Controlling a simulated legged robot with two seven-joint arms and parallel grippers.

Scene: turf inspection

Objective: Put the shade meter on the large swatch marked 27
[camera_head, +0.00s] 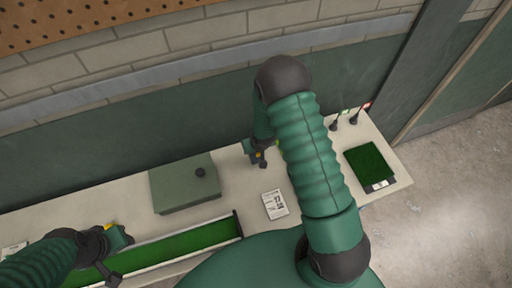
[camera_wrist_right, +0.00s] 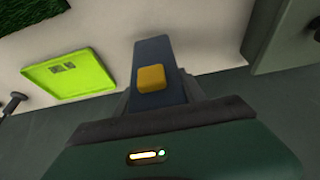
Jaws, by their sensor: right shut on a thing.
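My right gripper (camera_head: 262,160) is low over the back of the table. It is shut on a dark blue-grey body with a yellow button, which I take to be the shade meter (camera_wrist_right: 152,78); little of it shows in the head view. A dark green turf swatch (camera_head: 369,160) with a label at its front edge lies at the table's right end. I cannot read either label. My left gripper (camera_head: 112,250) is over the table's left part; its jaws are unclear.
A white card (camera_head: 275,204) with printed numbers, seemingly 27 among them, lies on the table (camera_head: 238,188). A green box (camera_head: 172,187) with a dark knob stands to its left. A long turf tray (camera_head: 190,241) lies in front. Small dark posts (camera_head: 345,120) stand at the back right.

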